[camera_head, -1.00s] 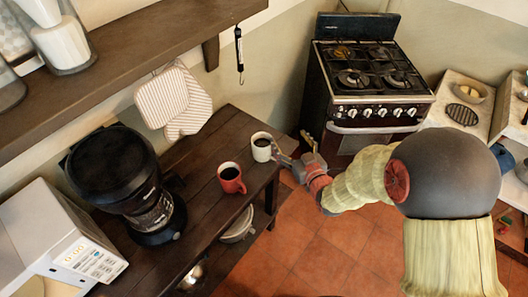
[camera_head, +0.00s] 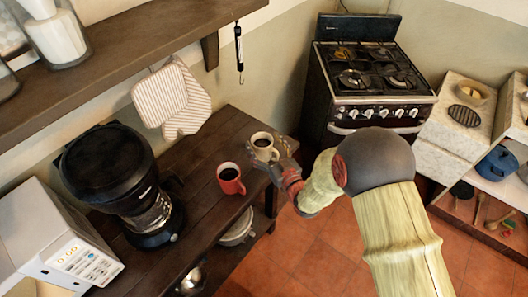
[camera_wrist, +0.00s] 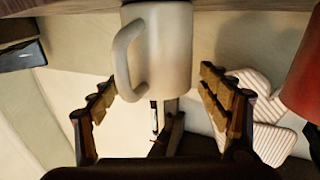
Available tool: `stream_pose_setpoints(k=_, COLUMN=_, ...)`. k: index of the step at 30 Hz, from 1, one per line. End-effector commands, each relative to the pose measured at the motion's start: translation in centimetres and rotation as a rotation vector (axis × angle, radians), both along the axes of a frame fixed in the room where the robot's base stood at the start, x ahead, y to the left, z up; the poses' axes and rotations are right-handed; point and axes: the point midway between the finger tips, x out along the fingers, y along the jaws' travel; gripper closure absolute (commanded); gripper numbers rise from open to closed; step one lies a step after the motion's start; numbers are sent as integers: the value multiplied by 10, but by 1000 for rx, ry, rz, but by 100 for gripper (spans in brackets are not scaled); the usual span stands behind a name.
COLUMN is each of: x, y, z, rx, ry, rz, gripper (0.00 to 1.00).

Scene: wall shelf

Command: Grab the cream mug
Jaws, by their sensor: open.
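The cream mug (camera_head: 263,150) holds dark liquid and stands upright near the right end of the dark wooden table. My gripper (camera_head: 276,160) is right at it, on its right side in the head view. In the wrist view the mug (camera_wrist: 165,50) is large, with its handle on the left.
A red mug (camera_head: 231,178) stands close by on the wooden table (camera_head: 205,190); its edge also shows in the wrist view (camera_wrist: 303,85). A black coffee maker (camera_head: 120,180) and a white microwave (camera_head: 60,245) are to the left. A stove (camera_head: 370,85) stands behind.

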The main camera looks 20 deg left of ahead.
Motion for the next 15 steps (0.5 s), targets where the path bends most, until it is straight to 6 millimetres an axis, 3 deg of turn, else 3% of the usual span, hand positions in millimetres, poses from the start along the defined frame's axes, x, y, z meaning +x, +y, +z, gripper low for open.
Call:
stream_pose_setpoints(k=8, x=5, y=5, z=1, rx=1, ry=1, rz=-1, gripper=23)
stream_pose_setpoints(k=15, x=5, y=5, z=1, rx=1, ry=1, rz=-1, gripper=36)
